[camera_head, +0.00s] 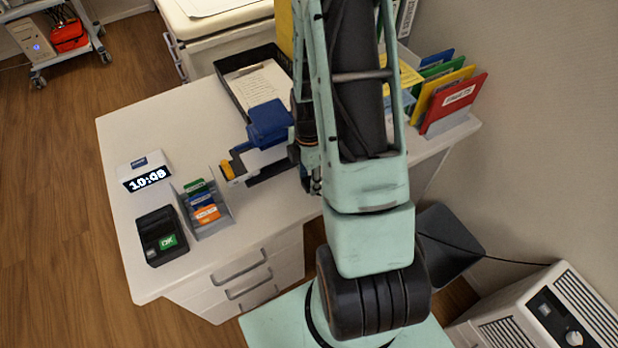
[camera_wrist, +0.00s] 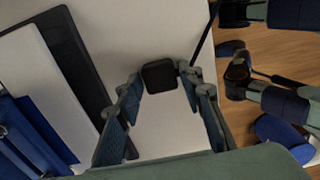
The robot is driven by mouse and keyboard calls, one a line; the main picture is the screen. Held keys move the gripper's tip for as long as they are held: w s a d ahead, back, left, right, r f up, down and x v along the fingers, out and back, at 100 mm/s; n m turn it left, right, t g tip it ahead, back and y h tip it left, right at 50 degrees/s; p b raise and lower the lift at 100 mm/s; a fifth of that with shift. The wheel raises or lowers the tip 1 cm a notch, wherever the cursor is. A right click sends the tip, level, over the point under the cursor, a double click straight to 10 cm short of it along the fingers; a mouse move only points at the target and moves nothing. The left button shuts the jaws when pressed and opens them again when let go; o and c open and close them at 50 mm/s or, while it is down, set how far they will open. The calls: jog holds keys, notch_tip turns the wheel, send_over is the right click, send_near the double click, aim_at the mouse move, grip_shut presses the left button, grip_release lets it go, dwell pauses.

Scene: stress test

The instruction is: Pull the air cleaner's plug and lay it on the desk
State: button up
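In the wrist view, a black block, which looks like the plug (camera_wrist: 160,76), sits between the fingertips of my gripper (camera_wrist: 161,74). The fingertips are against or very close to both its sides, and they look shut on it. A bare white desk area (camera_wrist: 165,125) lies behind; I cannot tell the plug's height above it. A dark strip, perhaps the cord, runs from the plug's side to the upper right. In the head view, my arm hides the plug. The white air cleaner (camera_head: 508,312) stands at lower right, its black cord (camera_head: 490,256) running left behind my arm.
A blue device (camera_head: 268,122) stands close left of my gripper, beside a black paper tray (camera_head: 232,87). Coloured folders (camera_head: 455,104) stand at the desk's right end. A clock (camera_head: 146,175), card holder (camera_head: 207,222) and black terminal (camera_head: 160,236) occupy the front left; the far-left desktop is clear.

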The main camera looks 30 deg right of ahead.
jog(key=shift+o, duration=1.2)
notch_tip(320, 180, up, 12)
